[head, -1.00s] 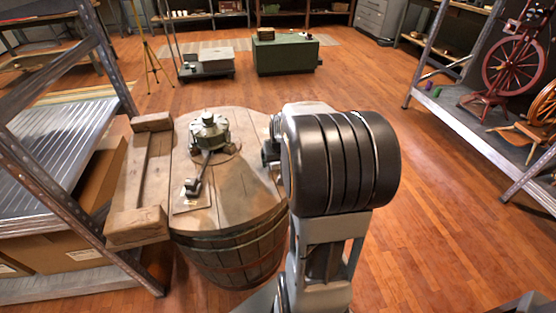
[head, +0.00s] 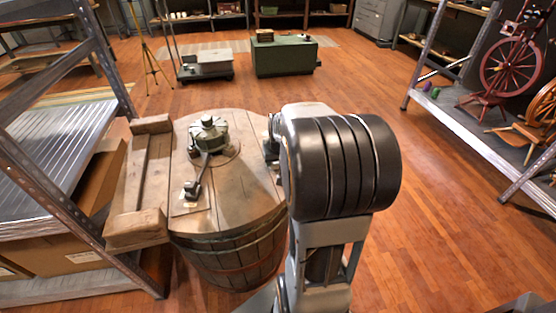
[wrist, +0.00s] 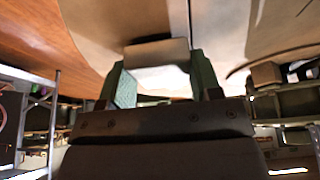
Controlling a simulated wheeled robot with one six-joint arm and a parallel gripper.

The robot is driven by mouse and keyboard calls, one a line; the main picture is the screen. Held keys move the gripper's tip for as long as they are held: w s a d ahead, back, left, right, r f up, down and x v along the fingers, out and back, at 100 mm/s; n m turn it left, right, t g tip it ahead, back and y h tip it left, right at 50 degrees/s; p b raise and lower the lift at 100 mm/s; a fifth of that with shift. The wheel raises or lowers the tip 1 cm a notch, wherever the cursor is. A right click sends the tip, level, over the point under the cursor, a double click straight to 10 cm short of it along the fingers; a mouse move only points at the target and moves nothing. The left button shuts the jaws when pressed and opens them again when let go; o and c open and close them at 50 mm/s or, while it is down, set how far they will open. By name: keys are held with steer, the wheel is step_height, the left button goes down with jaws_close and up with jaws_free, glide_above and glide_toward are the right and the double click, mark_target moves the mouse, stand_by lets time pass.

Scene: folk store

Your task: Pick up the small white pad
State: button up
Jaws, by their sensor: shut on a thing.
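The small white pad (wrist: 157,50) is between the two green fingers of my gripper (wrist: 158,62) in the wrist view. The fingers are shut on it, one at each side. The wooden barrel top (wrist: 120,20) is close beyond the pad; I cannot tell whether the pad still touches it. In the head view my arm hides the pad and most of the gripper, at the right edge of the barrel top (head: 245,185).
A metal device (head: 208,135) with a small dark part (head: 193,188) stands on the barrel top. A wooden frame (head: 140,190) and a metal shelf (head: 60,140) are at left. A shelf with a spinning wheel (head: 515,65) is at right.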

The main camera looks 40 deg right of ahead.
step_height(320, 180, up, 3)
steer(key=shift+s+p, duration=0.1)
steer(key=shift+p, duration=0.45)
steer(key=s+d+r+p, duration=0.1)
steer(key=s+d+r, duration=0.2)
steer(key=s, duration=0.3)
steer(key=s+d+r+p, duration=0.1)
steer(key=s+d+r, duration=0.3)
steer(key=s+r, duration=0.2)
steer(key=shift+p, duration=0.35)
steer(key=o, duration=0.3)
steer(key=shift+c, duration=0.9)
